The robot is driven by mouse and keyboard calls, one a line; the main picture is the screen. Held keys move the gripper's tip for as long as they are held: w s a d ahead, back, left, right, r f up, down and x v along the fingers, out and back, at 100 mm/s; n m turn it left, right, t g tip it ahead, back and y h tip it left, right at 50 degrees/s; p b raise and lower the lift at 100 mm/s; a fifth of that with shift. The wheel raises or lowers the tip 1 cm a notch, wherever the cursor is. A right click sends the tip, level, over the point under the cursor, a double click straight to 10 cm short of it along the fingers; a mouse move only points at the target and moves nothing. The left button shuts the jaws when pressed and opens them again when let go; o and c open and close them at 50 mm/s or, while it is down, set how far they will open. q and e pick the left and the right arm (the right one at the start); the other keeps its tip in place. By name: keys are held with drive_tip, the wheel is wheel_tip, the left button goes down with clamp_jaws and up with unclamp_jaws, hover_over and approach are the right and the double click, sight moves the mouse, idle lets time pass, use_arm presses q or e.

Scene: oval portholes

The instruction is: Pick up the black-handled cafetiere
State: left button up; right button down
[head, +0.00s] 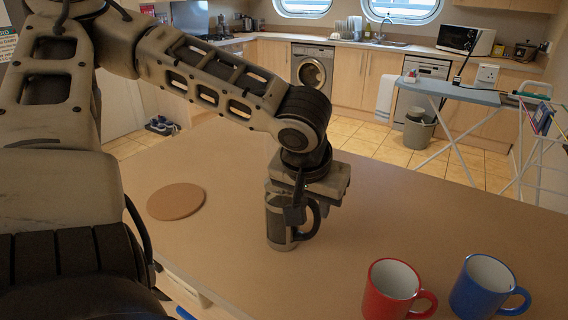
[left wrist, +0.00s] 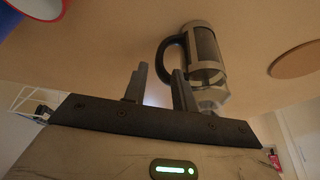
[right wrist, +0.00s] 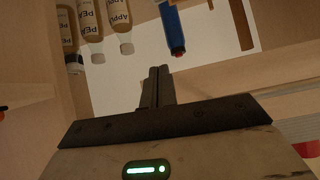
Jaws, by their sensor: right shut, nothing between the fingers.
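The cafetiere (head: 276,226) stands upright on the table, a metal-framed jug with its black handle (head: 313,220) towards the right. My left gripper (head: 297,203) points down at it and hides its top. In the left wrist view my left gripper (left wrist: 159,70) is open. There the handle (left wrist: 163,52) of the cafetiere (left wrist: 206,45) shows in line with the gap between the fingers; I cannot tell whether it is within them. My right gripper (right wrist: 158,72) is shut and empty in the right wrist view, and out of the head view.
A red mug (head: 390,290) and a blue mug (head: 482,288) stand at the table's front right. A round cork mat (head: 176,202) lies left of the cafetiere. In the right wrist view, several labelled bottles (right wrist: 90,25) and a blue cylinder (right wrist: 173,30) are beyond my right gripper.

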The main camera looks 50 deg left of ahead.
sight(315, 214)
use_arm(q)
drive_tip(key=x, duration=0.6)
drive_tip(key=shift+w+a+f, duration=0.2)
drive_tip(key=shift+w+a, duration=0.05)
drive_tip(key=shift+a, duration=0.05)
drive_tip(key=shift+r, duration=0.1)
clamp_jaws()
